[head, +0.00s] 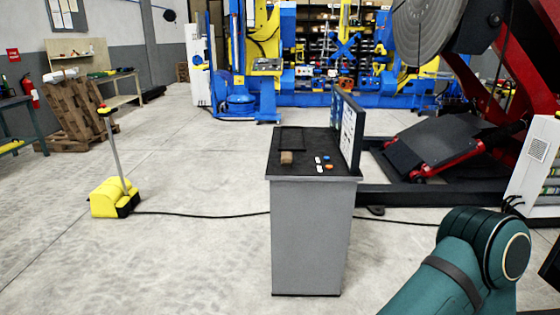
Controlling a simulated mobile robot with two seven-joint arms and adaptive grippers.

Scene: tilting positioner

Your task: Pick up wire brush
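No wire brush can be made out for certain. A small brown block-like thing (286,157) lies on the dark top of a grey pedestal (311,230) in the middle of the head view. It is too small to tell whether it is a brush. Small items (100,74) on a far workbench at the left are also too small to name. A teal link of my arm shows at the lower right. Neither of my grippers is in view.
A yellow foot pedal (112,198) with an upright pole stands on the floor at left. Its black cable (200,214) runs to the pedestal. A red tilting positioner (440,145) and a white cabinet (535,170) stand at right. The left floor is mostly clear.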

